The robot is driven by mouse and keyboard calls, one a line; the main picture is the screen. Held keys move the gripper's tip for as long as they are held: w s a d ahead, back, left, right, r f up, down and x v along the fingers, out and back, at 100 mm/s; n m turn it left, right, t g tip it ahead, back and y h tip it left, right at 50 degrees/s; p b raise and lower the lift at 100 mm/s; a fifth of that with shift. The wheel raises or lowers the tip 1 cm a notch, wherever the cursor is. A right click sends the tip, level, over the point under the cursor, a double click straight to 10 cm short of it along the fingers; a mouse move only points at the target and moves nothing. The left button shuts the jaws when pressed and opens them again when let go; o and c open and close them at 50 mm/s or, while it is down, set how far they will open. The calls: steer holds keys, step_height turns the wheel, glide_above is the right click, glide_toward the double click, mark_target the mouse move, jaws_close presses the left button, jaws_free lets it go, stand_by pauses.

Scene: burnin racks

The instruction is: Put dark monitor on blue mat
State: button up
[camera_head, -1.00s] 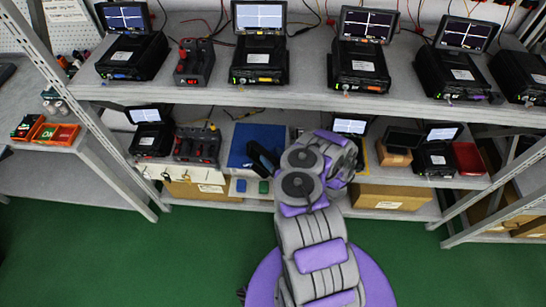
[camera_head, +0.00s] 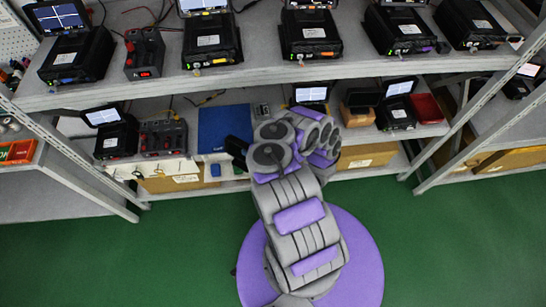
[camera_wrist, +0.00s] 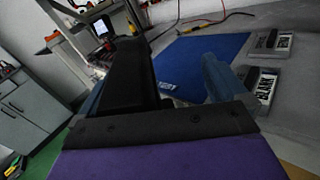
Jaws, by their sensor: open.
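The blue mat (camera_head: 224,126) lies flat on the lower shelf, left of my arm. It also shows in the wrist view (camera_wrist: 205,52), just beyond my gripper, with a small white label. A dark, blank monitor (camera_head: 361,97) sits at a brown box on the lower shelf, right of my arm. It is not seen in the wrist view. My gripper (camera_head: 238,146) is at the mat's near right edge, partly hidden by my wrist. In the wrist view my gripper (camera_wrist: 172,68) has its fingers apart, with nothing visible held between them.
Lit instruments stand left (camera_head: 116,132) and right (camera_head: 396,104) on the lower shelf, with a red bin (camera_head: 427,108) at far right. The upper shelf (camera_head: 270,75) overhangs with several instruments. Two blocks marked BLANK (camera_wrist: 262,88) lie right of the mat. The green floor is clear.

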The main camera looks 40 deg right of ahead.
steer(key=s+d, duration=0.1)
steer(key=s, duration=0.8)
steer(key=shift+d, duration=0.3)
steer(key=shift+s, duration=0.1)
steer(key=shift+c, duration=0.4)
jaws_close()
steer(key=shift+s, duration=0.1)
